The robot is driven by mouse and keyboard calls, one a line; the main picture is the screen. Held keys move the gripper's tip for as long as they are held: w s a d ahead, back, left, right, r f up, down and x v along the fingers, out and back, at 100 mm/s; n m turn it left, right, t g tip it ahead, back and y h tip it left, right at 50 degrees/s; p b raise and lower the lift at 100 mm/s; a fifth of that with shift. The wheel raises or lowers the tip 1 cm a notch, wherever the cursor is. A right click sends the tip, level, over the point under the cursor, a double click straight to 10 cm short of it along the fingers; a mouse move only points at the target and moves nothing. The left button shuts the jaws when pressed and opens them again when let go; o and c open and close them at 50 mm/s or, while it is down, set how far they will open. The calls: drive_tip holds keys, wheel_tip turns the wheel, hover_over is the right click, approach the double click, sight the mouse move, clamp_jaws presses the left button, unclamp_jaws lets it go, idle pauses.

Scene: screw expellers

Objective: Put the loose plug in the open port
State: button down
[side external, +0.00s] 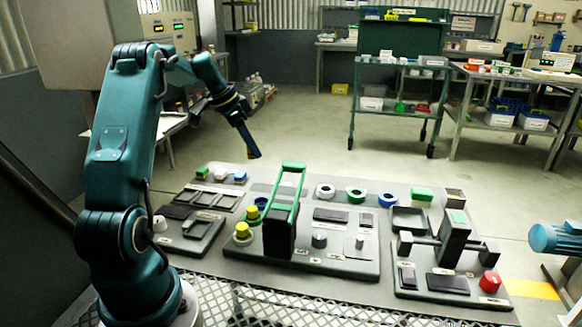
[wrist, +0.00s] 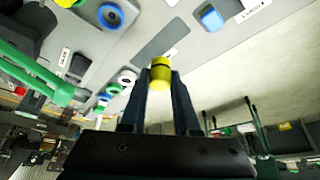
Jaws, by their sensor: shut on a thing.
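My gripper (wrist: 161,76) is shut on a small yellow plug with a dark band (wrist: 160,66), which sits between the fingertips in the wrist view. In the side view my gripper (side external: 254,154) hangs tilted above the back of the panels, and the plug cannot be made out there. A blue ring-shaped port with a dark centre (wrist: 110,15) shows at the top of the wrist view, apart from the plug. In the side view a blue ring (side external: 261,202) is partly hidden behind the yellow knobs. White (side external: 325,190), green (side external: 356,194) and blue (side external: 387,199) rings stand in a row farther right.
A tall green handle (side external: 293,168) rises from a black block beside the blue ring. Yellow knobs (side external: 242,231) stand left of it. A grey lever block (side external: 456,240) and red knob (side external: 489,282) are on the right panel. The air around my gripper is clear.

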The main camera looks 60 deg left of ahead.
drive_tip(key=shift+s+d+f+m+g+h, duration=0.4)
drive_tip(key=shift+d+f+m+h, duration=0.2)
drive_tip(key=shift+d+f+m, duration=0.9)
drive_tip(key=shift+s+d+f+m+g+h, duration=0.35)
drive_tip(key=shift+d+f+m+h, duration=0.55)
drive_tip(key=shift+m, duration=1.15)
drive_tip(key=shift+s+d+f+m+g+h, duration=0.4)
drive_tip(key=shift+d+f+m, duration=0.4)
drive_tip(key=shift+d+m, duration=0.9)
drive_tip(key=shift+w+a+f, duration=0.1)
drive_tip(key=shift+w+f, duration=0.05)
drive_tip(key=shift+f, duration=0.75)
drive_tip(key=shift+f, duration=0.6)
drive_tip(key=c, duration=0.6)
unclamp_jaws()
drive_tip(key=shift+c, duration=0.8)
drive_tip(key=shift+r, duration=4.65)
